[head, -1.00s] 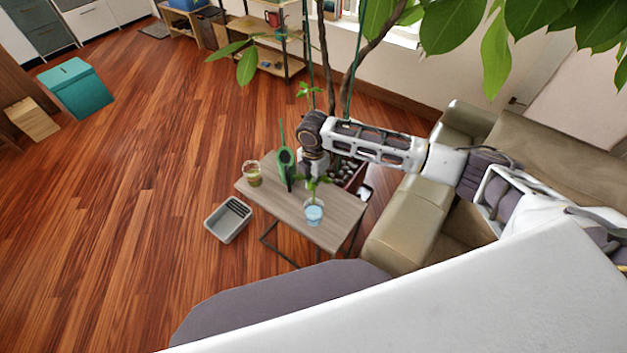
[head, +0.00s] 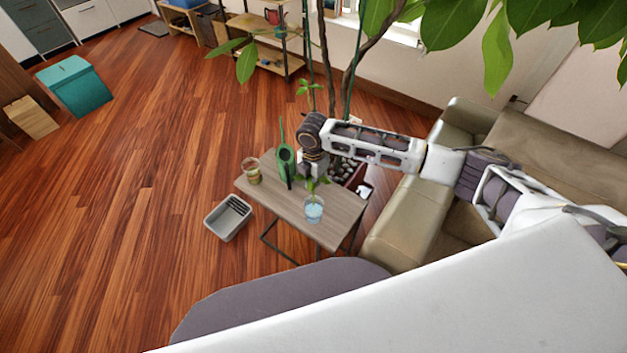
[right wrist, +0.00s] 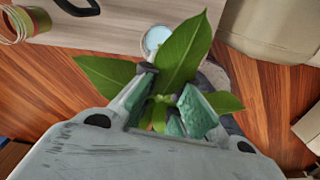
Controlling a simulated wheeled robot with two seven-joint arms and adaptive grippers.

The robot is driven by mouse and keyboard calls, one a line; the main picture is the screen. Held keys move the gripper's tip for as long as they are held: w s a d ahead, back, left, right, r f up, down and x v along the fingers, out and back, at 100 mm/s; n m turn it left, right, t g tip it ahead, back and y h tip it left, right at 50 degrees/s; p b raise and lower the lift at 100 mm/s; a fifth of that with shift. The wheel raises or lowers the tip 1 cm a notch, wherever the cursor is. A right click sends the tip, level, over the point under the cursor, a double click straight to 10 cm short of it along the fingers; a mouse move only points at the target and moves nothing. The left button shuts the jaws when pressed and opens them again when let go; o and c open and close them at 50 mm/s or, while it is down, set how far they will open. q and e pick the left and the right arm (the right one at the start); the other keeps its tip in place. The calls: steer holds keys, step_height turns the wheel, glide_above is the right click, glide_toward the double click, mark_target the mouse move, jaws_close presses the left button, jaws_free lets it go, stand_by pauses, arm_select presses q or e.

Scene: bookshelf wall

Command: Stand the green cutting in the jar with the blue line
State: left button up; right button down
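The green cutting (head: 312,186) has broad leaves and hangs at my right gripper (head: 309,177), over the small table (head: 338,222). In the right wrist view its leaves (right wrist: 187,52) spread around my right gripper (right wrist: 168,103), whose fingers are closed in around its stem. The stem's lower end is hidden. A clear jar with pale blue in it (head: 314,213) stands upright near the table's front edge, just below the leaves. It also shows beyond the leaves in the right wrist view (right wrist: 154,38). My left gripper is out of view.
A grey bin (head: 222,222) is on the floor at left. A sofa (head: 410,222) is close on the right.

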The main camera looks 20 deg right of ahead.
mark_target(313, 197)
steer(key=shift+f+b, duration=1.95)
steer(key=shift+f, duration=2.95)
stand_by(0.5)
steer(key=c, duration=1.6)
jaws_free()
steer(key=shift+o, duration=0.4)
steer(key=o, duration=0.4)
steer(key=shift+c, duration=0.2)
steer(key=shift+r, duration=0.1)
step_height(313, 197, up, 9)
steer(key=p, duration=0.6)
